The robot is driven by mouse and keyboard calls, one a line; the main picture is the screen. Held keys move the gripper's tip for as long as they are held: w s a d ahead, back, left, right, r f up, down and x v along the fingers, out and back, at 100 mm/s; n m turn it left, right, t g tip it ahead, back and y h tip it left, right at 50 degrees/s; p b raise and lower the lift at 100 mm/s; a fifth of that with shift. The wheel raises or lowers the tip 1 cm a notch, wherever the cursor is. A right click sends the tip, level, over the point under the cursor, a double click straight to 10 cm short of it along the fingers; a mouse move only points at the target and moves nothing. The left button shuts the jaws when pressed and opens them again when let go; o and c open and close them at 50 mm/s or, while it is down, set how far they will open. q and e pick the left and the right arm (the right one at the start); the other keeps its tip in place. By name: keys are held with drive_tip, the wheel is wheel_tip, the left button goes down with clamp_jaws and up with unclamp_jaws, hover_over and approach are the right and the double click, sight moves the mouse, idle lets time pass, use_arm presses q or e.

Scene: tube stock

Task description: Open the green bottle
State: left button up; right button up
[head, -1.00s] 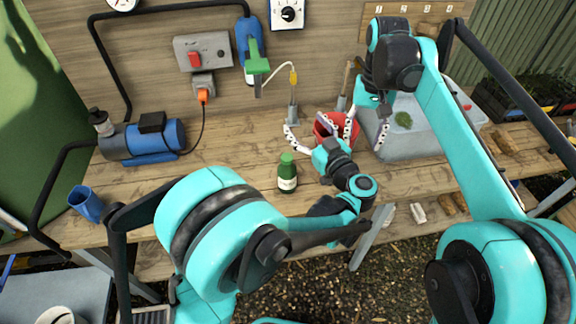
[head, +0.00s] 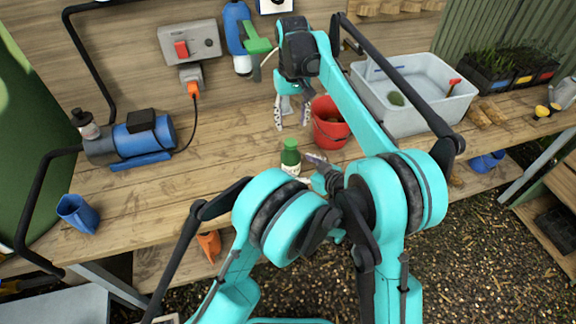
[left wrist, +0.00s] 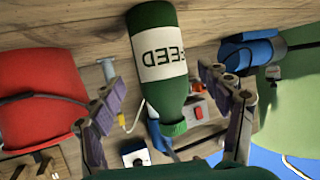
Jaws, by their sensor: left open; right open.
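The green bottle (head: 291,158) stands upright on the wooden bench, its green cap on top and a white label on its side. In the left wrist view the bottle (left wrist: 180,97) appears cap down, with its cap (left wrist: 174,129) in view. My left gripper (head: 309,170) is low beside the bottle's right side, partly hidden by my arm. In its wrist view the open fingers (left wrist: 163,82) are on either side of the bottle, with gaps visible. My right gripper (head: 292,116) is open and empty, pointing down above the bench behind the bottle.
A red bucket (head: 329,132) stands just right of and behind the bottle. A grey tub (head: 415,119) is farther right. A blue pump (head: 107,148) and blue cup (head: 76,212) are at left. The bench between them and the bottle is clear.

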use_arm(q)
drive_tip(key=shift+x, duration=2.3)
use_arm(e)
drive_tip(key=shift+a, duration=0.1)
